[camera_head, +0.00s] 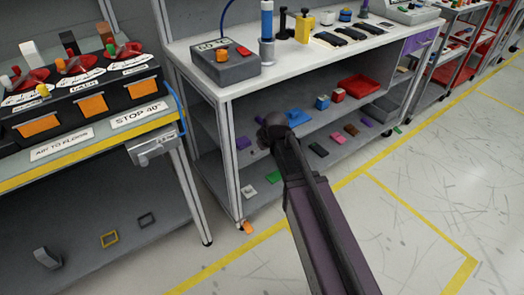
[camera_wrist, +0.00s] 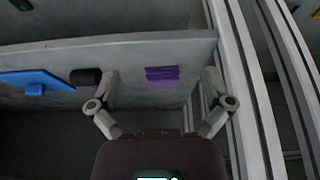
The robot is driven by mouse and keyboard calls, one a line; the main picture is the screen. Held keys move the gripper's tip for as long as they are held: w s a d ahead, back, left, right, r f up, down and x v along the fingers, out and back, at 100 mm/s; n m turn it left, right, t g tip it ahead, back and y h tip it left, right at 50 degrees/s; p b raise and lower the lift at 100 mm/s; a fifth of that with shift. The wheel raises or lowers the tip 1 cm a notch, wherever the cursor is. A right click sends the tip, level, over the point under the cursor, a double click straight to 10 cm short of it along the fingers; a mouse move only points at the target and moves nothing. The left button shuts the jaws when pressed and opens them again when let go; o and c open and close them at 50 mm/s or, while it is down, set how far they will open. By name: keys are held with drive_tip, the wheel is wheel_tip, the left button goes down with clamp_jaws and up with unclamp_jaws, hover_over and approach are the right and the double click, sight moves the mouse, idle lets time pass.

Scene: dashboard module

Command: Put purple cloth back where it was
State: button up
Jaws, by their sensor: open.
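The purple cloth (camera_wrist: 162,76) shows in the wrist view as a small folded piece on the grey shelf, between my fingers in the picture. A purple piece (camera_head: 243,142) near the left end of the middle shelf in the head view seems to be the same cloth. My gripper (camera_wrist: 161,78) is open, with one finger on each side of the cloth in view. Nothing is between its jaws that I can see held; the remaining distance to the cloth is hard to tell. In the head view my gripper (camera_head: 268,132) is dark and reaches toward the middle shelf.
A blue cloth (camera_wrist: 38,80) and a dark roll (camera_wrist: 85,77) lie left of the purple cloth in the wrist view. A metal post (camera_wrist: 245,90) stands close on the right. A red tray (camera_head: 359,87) sits farther along the shelf. The floor at right is clear.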

drive_tip(key=s+d+f+m+g+h, duration=0.1)
drive_tip(key=s+d+m, duration=0.5)
drive_tip(key=s+d, duration=0.9)
drive_tip(key=g+h, duration=0.1)
drive_tip(key=g, duration=0.1)
drive_tip(key=shift+d+f+m+g+h, duration=0.25)
drive_tip(key=shift+d+m+g+h, duration=0.05)
drive_tip(key=shift+m+g, duration=0.1)
